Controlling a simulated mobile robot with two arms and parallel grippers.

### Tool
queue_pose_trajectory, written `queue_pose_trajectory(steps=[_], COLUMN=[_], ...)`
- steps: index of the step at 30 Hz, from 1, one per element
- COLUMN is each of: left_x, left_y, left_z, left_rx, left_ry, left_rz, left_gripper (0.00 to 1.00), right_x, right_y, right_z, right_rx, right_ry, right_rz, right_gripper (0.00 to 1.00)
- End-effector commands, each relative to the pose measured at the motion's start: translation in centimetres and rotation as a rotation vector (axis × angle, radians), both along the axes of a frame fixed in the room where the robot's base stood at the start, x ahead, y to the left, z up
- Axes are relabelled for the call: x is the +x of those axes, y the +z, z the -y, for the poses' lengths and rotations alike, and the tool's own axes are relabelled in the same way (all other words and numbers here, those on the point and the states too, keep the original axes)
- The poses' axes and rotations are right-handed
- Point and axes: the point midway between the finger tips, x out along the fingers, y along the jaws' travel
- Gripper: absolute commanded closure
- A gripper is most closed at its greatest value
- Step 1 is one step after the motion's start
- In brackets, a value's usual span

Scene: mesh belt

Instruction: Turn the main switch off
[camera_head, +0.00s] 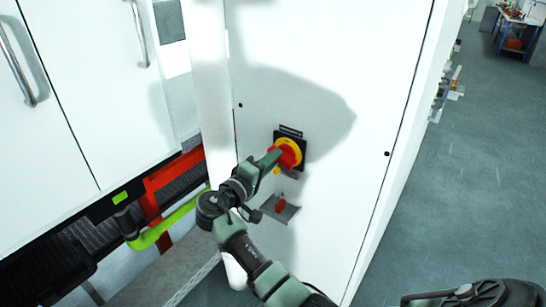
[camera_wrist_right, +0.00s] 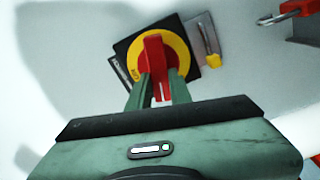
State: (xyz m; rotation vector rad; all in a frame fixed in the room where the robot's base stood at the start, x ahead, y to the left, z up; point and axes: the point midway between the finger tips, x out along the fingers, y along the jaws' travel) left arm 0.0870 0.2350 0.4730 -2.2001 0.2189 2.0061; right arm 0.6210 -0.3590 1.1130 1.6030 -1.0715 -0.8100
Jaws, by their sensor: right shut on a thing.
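The main switch (camera_head: 292,150) is a red knob on a yellow disc with a black square plate, set on the white cabinet front. In the right wrist view its red handle (camera_wrist_right: 154,54) stands close to upright in that picture, and the yellow disc (camera_wrist_right: 179,46) shows around it. My right gripper (camera_head: 273,160) is at the switch, with its two green fingers on either side of the red handle; the fingers also show in the right wrist view (camera_wrist_right: 158,91). It is shut on the handle. My left gripper is not in view.
A red padlock (camera_head: 281,204) sits at a small grey holder below the switch. White cabinet doors with handles (camera_head: 140,33) stand at left, above a red frame (camera_head: 172,181). Open floor (camera_head: 470,170) lies at right.

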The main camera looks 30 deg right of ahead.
Motion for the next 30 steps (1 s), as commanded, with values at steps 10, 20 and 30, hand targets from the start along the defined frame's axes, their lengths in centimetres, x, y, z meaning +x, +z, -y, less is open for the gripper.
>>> queue_pose_trajectory(steps=[10,20,30], left_x=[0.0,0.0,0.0], left_y=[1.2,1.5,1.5], left_z=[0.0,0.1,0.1], left_rx=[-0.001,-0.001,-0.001], left_ry=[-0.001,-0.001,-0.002], left_rz=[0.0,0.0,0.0], left_gripper=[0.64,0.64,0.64], right_x=[0.1,0.1,0.1], right_y=[-0.1,-0.4,-0.4], right_z=[-0.1,-0.1,-0.1], right_rx=[-0.082,-0.111,-0.113], right_ry=[0.002,0.002,0.002], right_rz=[-0.198,-0.267,-0.272], right_gripper=[1.0,1.0,1.0])
